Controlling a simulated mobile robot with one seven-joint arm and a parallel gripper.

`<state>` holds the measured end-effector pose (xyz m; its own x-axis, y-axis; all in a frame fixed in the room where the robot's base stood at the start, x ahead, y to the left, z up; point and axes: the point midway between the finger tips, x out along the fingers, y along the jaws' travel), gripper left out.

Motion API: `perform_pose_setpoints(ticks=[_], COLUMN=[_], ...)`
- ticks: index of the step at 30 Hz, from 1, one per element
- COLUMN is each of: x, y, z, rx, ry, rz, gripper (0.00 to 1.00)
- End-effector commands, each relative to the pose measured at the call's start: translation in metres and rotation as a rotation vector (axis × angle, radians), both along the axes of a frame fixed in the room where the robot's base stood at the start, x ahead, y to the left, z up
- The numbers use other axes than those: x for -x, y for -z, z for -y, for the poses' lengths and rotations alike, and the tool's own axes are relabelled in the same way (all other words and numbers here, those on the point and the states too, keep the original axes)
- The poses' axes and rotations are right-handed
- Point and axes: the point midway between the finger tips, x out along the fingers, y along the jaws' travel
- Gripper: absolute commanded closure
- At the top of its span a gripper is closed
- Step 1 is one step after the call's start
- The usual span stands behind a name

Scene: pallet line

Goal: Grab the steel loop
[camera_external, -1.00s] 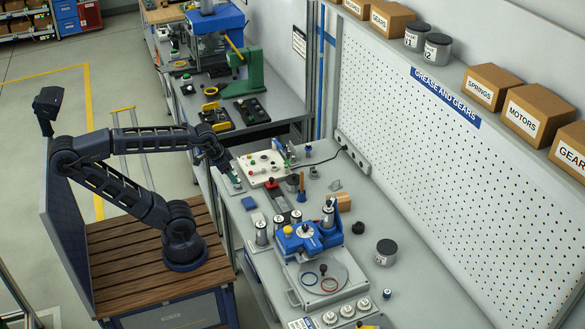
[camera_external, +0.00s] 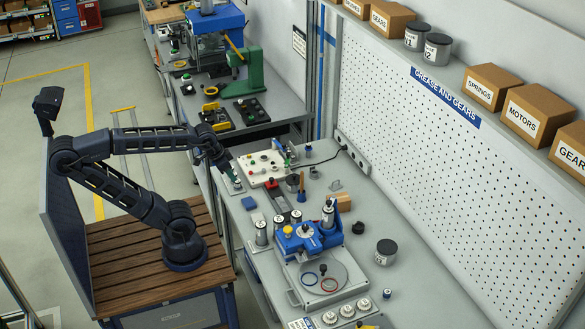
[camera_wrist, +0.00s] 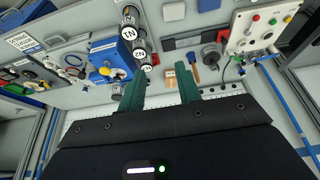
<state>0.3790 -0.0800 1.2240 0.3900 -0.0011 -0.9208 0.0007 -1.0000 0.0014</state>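I cannot clearly make out a steel loop in either view. My gripper (camera_external: 232,178) is over the left edge of the bench, beside the white button panel and well apart from the rings. In the wrist view its two green fingers (camera_wrist: 160,84) stand apart with nothing between them, so it is open and empty.
The white button panel (camera_external: 262,168) lies right of my gripper. Several labelled cylinders (camera_wrist: 130,32) stand around the blue machine, also seen in the wrist view (camera_wrist: 110,62). A dark-lidded jar (camera_external: 386,252) stands on the bench's right side. The bench's front-left strip has some free room.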

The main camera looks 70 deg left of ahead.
Motion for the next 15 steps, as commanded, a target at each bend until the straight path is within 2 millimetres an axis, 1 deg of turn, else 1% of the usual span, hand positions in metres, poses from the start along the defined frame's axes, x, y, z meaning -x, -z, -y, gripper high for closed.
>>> perform_pose_setpoints(ticks=[5, 8, 11, 15], x=[-0.003, -0.014, -0.033, -0.067], y=[-0.002, -0.006, -0.014, -0.024], z=[0.000, -0.001, -0.002, -0.005], rx=[0.000, 0.002, 0.004, 0.009], ry=[-0.001, -0.001, -0.004, -0.006], rz=[-0.003, -0.012, -0.030, -0.058], gripper=[0.66, 0.66, 0.66, 0.66])
